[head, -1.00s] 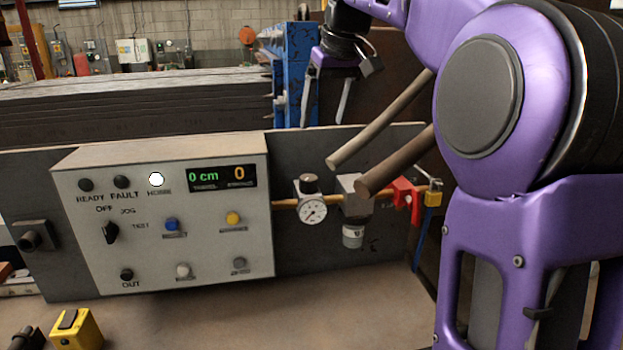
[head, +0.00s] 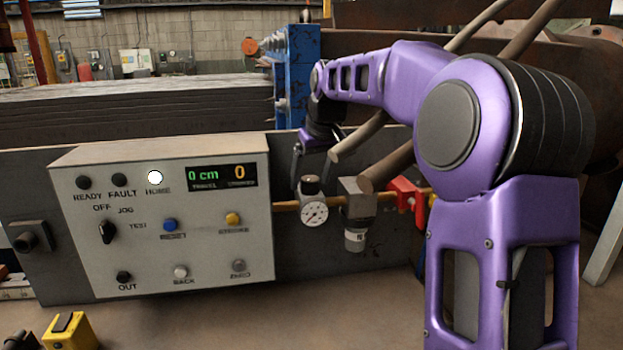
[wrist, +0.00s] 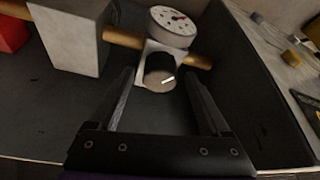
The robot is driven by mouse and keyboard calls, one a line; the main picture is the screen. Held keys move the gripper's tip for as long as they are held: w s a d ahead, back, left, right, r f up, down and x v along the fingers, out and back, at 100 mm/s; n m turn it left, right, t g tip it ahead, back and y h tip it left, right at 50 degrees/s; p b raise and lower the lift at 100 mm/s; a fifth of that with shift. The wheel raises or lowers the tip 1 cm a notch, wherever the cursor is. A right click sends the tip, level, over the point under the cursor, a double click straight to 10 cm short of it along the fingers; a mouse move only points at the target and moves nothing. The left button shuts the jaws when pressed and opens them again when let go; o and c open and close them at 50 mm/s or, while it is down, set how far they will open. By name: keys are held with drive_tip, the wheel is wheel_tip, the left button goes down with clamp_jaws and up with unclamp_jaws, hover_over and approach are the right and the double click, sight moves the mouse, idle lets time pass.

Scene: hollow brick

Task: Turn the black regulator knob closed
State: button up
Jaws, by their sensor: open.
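The black regulator knob (head: 310,184) sits on top of a small regulator on a brass-coloured pipe, with a round white gauge (head: 314,213) on its front. In the wrist view the knob (wrist: 160,70) shows a white mark on its end, and the gauge (wrist: 173,24) is beyond it. My gripper (head: 309,170) is just above the knob in the head view. In the wrist view my open gripper (wrist: 158,76) has one finger on each side of the knob, with gaps on both sides. Nothing is held. I cannot tell whether the fingertips reach the knob's height.
A grey control box (head: 170,220) with buttons and a lit display stands left of the regulator. A grey filter block (head: 357,205) is right of it, followed by a red valve part (head: 404,194). Two brown bars (head: 385,168) slant close above the filter, beside my arm.

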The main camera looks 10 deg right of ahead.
clamp_jaws()
idle(0.5)
drive_tip(key=n+y+p, duration=0.1)
drive_tip(key=n+p, duration=0.1)
drive_tip(key=shift+d+r+n+p, duration=0.1)
drive_tip(key=shift+r+n+p, duration=0.05)
drive_tip(key=shift+n+p, duration=0.2)
drive_tip(key=shift+w+n+g+y+p, duration=0.15)
drive_tip(key=shift+n+g+y+p, duration=0.4)
drive_tip(key=shift+n+p, duration=0.95)
drive_tip(key=shift+n+b, duration=0.3)
drive_tip(key=shift+n, duration=0.05)
unclamp_jaws()
